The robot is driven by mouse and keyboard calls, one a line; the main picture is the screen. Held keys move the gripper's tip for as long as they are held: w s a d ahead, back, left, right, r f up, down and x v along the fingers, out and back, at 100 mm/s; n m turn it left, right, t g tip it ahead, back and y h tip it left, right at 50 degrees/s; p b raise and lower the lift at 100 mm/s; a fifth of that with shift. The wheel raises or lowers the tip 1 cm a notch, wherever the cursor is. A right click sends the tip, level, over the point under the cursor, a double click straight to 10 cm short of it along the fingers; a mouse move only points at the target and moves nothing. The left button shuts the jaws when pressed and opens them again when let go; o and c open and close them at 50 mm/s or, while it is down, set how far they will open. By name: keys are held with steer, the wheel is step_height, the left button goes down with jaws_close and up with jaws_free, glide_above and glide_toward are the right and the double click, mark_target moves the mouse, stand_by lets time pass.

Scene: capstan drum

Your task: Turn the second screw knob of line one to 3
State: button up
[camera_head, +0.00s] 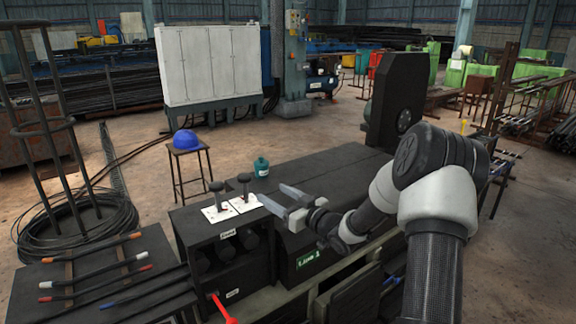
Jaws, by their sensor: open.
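Two dark screw knobs on upright stems stand on white dial plates on top of the black machine (205,225). The left knob (216,187) is above one plate (216,214). The right knob (244,178) is above the other plate (245,204), closest to my gripper (271,191). My gripper is open and empty, its two grey fingers pointing left toward the right knob, apart from it. The dial marks are too small to read.
A teal bottle (261,168) stands on the machine behind the gripper. A red lever (222,309) sticks out at the front. A blue helmet (185,140) lies on a stool behind. Rods with coloured ends (95,265) lie at the left.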

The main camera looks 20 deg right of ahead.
steer(key=s+a+r+m+g+h+p, duration=0.1)
steer(key=s+r+m+g+h+p, duration=0.3)
steer(key=s+r+h, duration=0.5)
steer(key=shift+s+a+r+g+h+p, duration=0.25)
steer(key=shift+s+r+g+p, duration=0.6)
steer(key=shift+s+r, duration=2.6)
steer(key=shift+w+d+r, duration=0.1)
steer(key=shift+w+r, duration=0.35)
steer(key=shift+w, duration=0.15)
